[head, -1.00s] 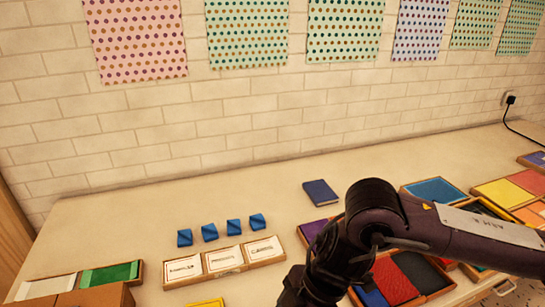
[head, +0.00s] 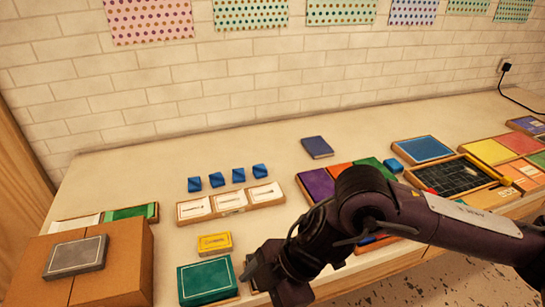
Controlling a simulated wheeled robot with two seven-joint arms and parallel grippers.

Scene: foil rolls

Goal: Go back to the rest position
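My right arm comes in from the right edge, and its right gripper (head: 252,274) points down-left beside a dark green box (head: 207,281) at the table's front. The gripper's fingers are dark and small here, and I cannot tell whether they are open or shut. Whether it touches the green box is also unclear. My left arm and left gripper are out of view.
Several blue blocks (head: 217,180) stand in a row behind a wooden tray (head: 231,202) with white cards. A yellow box (head: 214,244), a brown carton (head: 128,262) with a grey box (head: 76,257), and a dark blue book (head: 317,147) are nearby. Coloured trays (head: 423,149) fill the right.

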